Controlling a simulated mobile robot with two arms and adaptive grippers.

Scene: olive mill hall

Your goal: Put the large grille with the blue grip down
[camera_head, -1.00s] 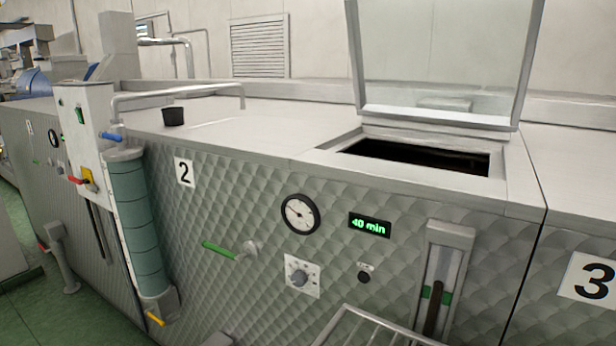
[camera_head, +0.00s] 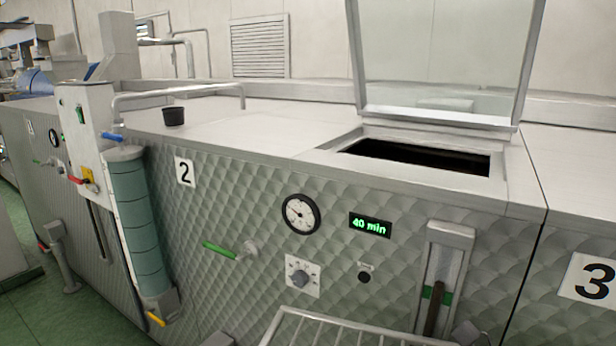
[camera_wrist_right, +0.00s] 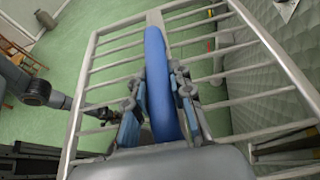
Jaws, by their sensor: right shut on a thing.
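The large grille is a pale metal frame with parallel bars and a long blue grip (camera_wrist_right: 158,62) along its middle. In the right wrist view its frame (camera_wrist_right: 85,75) fills most of the picture. My right gripper (camera_wrist_right: 158,80) is shut on the blue grip, one finger on each side. In the head view only one end of the grille (camera_head: 345,326) shows at the bottom edge, in front of machine 2; the grip and my right gripper are out of that view. A dark arm, probably my left, shows at the left of the wrist view; its jaws are unclear.
Machine 2 has a quilted steel front (camera_head: 205,255) and an open glass lid (camera_head: 435,55) over a dark hatch (camera_head: 420,156). A black cup (camera_head: 173,117) stands on its top, with free room around it. Green floor (camera_wrist_right: 70,45) shows below the grille.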

